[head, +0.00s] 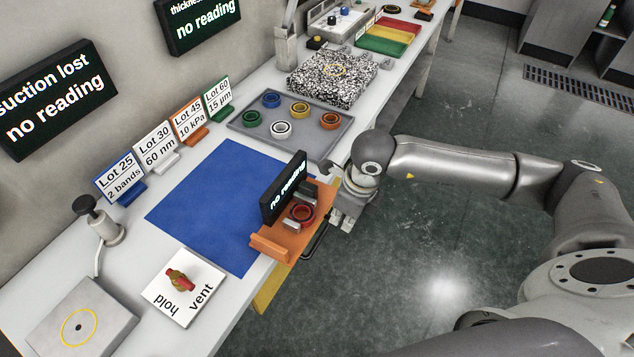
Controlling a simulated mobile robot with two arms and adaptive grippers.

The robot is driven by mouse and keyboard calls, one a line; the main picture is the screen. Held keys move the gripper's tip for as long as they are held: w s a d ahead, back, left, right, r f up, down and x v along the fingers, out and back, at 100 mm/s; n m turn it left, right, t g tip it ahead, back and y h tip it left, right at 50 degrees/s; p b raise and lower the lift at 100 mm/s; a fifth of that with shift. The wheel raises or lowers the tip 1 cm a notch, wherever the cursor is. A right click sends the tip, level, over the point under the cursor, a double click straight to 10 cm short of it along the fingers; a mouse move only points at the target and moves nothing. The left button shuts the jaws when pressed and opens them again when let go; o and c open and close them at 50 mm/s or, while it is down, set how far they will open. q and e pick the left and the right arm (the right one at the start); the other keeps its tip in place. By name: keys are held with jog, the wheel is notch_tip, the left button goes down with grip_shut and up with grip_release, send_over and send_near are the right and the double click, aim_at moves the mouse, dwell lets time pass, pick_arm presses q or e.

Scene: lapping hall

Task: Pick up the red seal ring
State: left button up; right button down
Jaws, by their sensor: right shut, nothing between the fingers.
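The red seal ring (301,213) sits on an orange stand (268,246) at the front edge of the bench, between small grey blocks. A black display reading "no reading" (284,187) stands just behind it. My right gripper (341,222) is right of the stand, past the bench edge, pointing down. It is shut and empty, apart from the ring. Its fingertips are small and partly hard to make out. My left gripper is not in view.
A grey tray (237,123) holds several coloured rings. A speckled block (332,97) stands behind it. A blue mat (196,198) lies left of the stand, with lot signs (155,145) along the wall. A hold/vent switch plate (183,308) is nearer. Floor right of the bench is clear.

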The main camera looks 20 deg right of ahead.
aim_at(297, 206)
jog(key=w+a+p, duration=0.1)
jog(key=w+a, duration=0.1)
jog(key=w, duration=0.1)
jog(key=w+a+p, duration=0.1)
jog(key=w+a, duration=0.1)
jog(key=w, duration=0.1)
jog(key=w+a+p, duration=0.2)
jog(key=w+a, duration=0.1)
jog(key=shift+w+r, duration=0.15)
jog(key=shift+w, duration=0.05)
jog(key=shift+s+f+p, duration=0.1)
jog(key=shift+f+p, duration=0.25)
jog(key=shift+p, duration=0.2)
jog(key=shift+f+b, duration=0.5)
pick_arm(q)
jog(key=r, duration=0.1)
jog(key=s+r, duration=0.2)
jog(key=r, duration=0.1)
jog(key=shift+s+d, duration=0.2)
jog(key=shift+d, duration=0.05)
pick_arm(e)
jog(key=shift+f, duration=0.1)
